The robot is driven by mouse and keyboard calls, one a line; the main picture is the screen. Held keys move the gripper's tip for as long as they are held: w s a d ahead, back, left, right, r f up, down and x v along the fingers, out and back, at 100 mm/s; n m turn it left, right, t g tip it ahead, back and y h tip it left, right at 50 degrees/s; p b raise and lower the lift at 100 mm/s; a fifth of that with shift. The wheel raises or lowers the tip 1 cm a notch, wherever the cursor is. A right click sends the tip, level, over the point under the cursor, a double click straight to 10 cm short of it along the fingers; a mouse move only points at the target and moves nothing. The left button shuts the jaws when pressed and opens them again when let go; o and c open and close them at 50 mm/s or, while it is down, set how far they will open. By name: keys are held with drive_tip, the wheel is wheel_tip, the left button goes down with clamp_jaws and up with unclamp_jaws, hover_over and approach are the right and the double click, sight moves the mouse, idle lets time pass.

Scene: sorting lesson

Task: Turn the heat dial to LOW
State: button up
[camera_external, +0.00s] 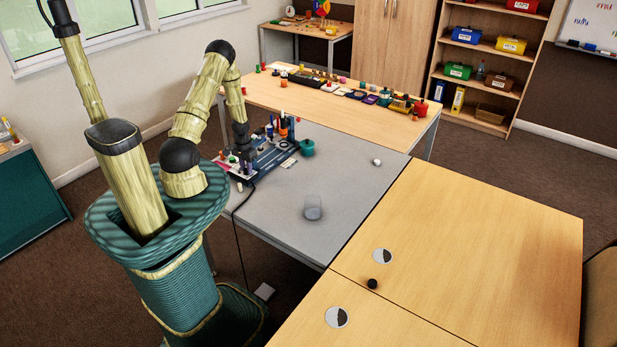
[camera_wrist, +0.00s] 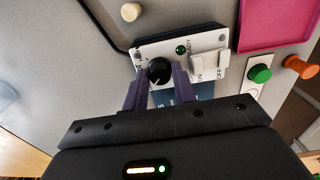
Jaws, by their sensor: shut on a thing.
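The heat dial (camera_wrist: 159,71) is a round black knob with a pale pointer mark, set on a white panel. In the wrist view my gripper (camera_wrist: 160,80) has its two purple fingers on either side of the dial, shut on it. The LOW lettering cannot be made out; the fingers cover part of the panel. In the external view my gripper (camera_external: 245,170) reaches down to the blue device at the left end of the grey table, and the dial is hidden there.
Beside the dial are a green light (camera_wrist: 181,49), white ON/OFF switches (camera_wrist: 222,64), a green button (camera_wrist: 260,73) and an orange knob (camera_wrist: 299,67). A pink tray (camera_wrist: 275,22) is at upper right.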

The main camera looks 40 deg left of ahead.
sight(246, 169)
drive_tip(key=o, duration=0.7)
drive_tip(key=shift+r, duration=0.1)
wheel_tip(246, 169, up, 17)
drive_tip(key=shift+r, duration=0.15)
idle(0.3)
